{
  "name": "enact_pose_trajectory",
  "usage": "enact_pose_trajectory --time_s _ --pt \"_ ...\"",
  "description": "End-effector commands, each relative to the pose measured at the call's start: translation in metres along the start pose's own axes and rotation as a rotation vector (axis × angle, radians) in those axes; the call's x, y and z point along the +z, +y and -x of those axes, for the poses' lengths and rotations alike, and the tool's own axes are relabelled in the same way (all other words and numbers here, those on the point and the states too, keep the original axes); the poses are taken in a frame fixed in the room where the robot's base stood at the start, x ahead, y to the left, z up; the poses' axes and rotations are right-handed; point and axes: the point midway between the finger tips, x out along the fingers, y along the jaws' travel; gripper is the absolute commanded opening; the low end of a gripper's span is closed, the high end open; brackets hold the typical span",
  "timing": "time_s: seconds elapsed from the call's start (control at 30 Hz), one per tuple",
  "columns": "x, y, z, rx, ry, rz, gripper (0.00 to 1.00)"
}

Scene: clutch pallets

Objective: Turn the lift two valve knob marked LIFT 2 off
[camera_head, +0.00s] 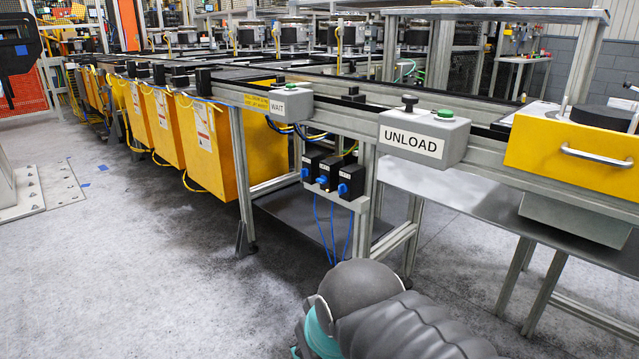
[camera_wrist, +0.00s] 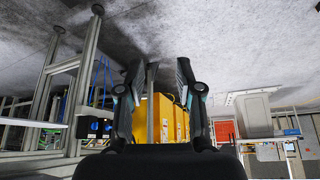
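Several black valve boxes with blue knobs hang in a row under the conveyor rail in the head view: a left knob (camera_head: 305,172), a middle knob (camera_head: 322,181) and a right knob (camera_head: 343,189). No LIFT 2 marking can be read, so I cannot tell which knob it is. In the wrist view, which looks upside down, small blue knobs (camera_wrist: 92,126) show at the left, outside the fingers. My gripper (camera_wrist: 159,73) is open and empty, its fingers apart with floor and yellow panels beyond. It is apart from the knobs. The head view shows only my arm.
Above the valves are a grey UNLOAD box (camera_head: 424,135) and a WAIT box (camera_head: 291,104). Blue hoses (camera_head: 333,235) hang below the valves. Frame legs (camera_head: 363,210) stand beside them, and yellow panels (camera_head: 215,140) line the left.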

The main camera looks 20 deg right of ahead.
Motion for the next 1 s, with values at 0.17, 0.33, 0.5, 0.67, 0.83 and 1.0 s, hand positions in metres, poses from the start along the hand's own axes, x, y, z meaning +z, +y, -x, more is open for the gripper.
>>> enact_pose_trajectory --time_s 0.17,0.33,0.5,0.67,0.83,1.0 --pt "0.006 -0.004 -0.03 -0.008 -0.09 0.018 0.35" --pt "-0.006 -0.008 -0.066 -0.003 -0.196 0.056 0.35" --pt "-0.03 0.0 -0.099 0.058 -0.283 0.145 0.35" --pt "-0.057 0.013 -0.133 0.143 -0.361 0.244 0.35" --pt "-0.09 0.03 -0.17 0.259 -0.433 0.355 0.35" --pt "-0.129 0.05 -0.209 0.404 -0.488 0.47 0.35"
